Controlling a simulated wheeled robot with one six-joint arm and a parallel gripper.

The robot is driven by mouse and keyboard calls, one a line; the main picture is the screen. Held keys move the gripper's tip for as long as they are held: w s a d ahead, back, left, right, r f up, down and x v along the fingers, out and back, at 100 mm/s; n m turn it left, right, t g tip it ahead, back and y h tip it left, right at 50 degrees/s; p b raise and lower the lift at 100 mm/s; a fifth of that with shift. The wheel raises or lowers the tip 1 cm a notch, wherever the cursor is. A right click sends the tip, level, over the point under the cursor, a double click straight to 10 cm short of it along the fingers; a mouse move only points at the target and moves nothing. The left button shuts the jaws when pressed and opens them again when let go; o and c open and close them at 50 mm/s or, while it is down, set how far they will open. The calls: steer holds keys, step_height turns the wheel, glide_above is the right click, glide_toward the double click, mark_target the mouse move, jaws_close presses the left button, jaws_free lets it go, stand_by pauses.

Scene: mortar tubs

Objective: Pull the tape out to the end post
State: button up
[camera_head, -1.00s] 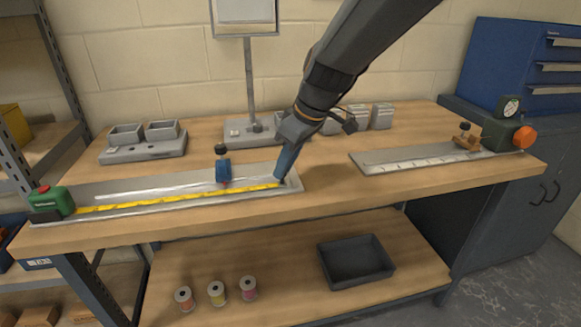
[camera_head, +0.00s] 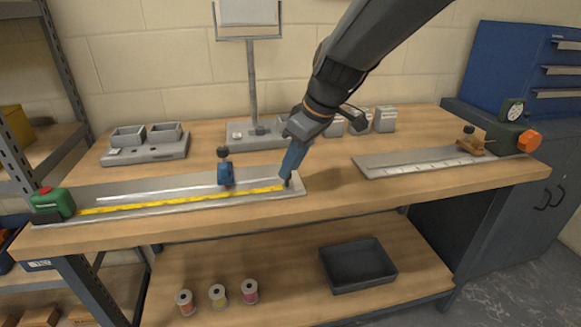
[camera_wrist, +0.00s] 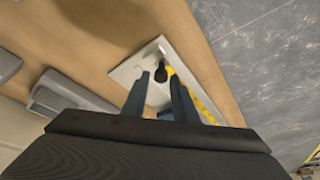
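The yellow tape (camera_head: 180,201) runs straight along a grey plate (camera_head: 128,189) from a green tape case (camera_head: 53,204) at its left end. The tape's far end lies close to a small dark end post near the plate's right end. A blue clamp with a dark knob (camera_head: 226,172) stands over the plate. My gripper (camera_head: 288,180) points down at the plate's right end. In the wrist view, its two fingers (camera_wrist: 159,77) are apart, with a dark rounded post (camera_wrist: 161,74) between their tips. The tape (camera_wrist: 205,101) shows beside the right finger. I cannot tell whether the tape's end touches the post.
A twin-cup holder (camera_head: 146,149) and a stand (camera_head: 252,90) are behind. A dark tray (camera_head: 358,265) and several spools are on the shelf below. Bench between the plates is clear.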

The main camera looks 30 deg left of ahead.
steer(key=v, duration=0.6)
steer(key=shift+r+b, duration=0.3)
steer(key=shift+b, duration=0.05)
steer(key=shift+d, duration=0.15)
steer(key=w+d+f+m+h, duration=0.1)
steer(key=d+f+m, duration=0.3)
steer(key=d, duration=0.8)
steer(key=d+f+m+h, duration=0.2)
steer(key=d+f+m, duration=0.15)
steer(key=d, duration=0.95)
steer(key=s+d+f+m, duration=0.2)
steer(key=s+d+m, duration=0.1)
steer(key=d, duration=0.4)
steer(key=s+d+f+m+h+p, duration=0.1)
steer(key=s+d+f+m, duration=0.1)
steer(key=s+d, duration=0.3)
steer(key=s+d+f+m, duration=0.2)
steer(key=s+d+m, duration=0.3)
steer(key=d, duration=0.4)
steer(key=shift+f+h+p, duration=0.3)
steer(key=shift+f+p, duration=0.05)
steer(key=shift+f, duration=0.05)
steer(key=shift+s+a, duration=0.1)
steer(key=shift+a, duration=0.05)
